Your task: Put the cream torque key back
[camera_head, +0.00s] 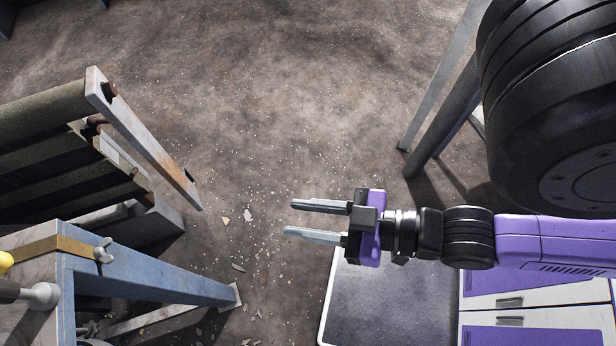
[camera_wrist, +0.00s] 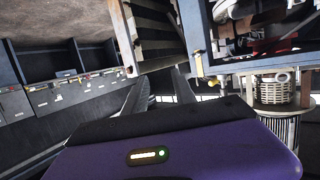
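My gripper (camera_head: 303,219) is in the middle of the head view, over bare floor, with its two grey fingers apart and pointing left. Nothing shows between the fingers. I cannot make out a cream torque key in either view. A dark rod with a pale rounded end (camera_head: 42,296) lies at the left edge of the head view, cut off by the frame; I cannot tell what it is.
A blue steel frame (camera_head: 150,278) with a brass-coloured strip and wing nut stands at lower left. Dark rollers (camera_head: 45,107) with a rusty end bar are above it. The floor (camera_head: 270,110) between is open, with scattered chips. The wrist view shows a cabinet row (camera_wrist: 60,95).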

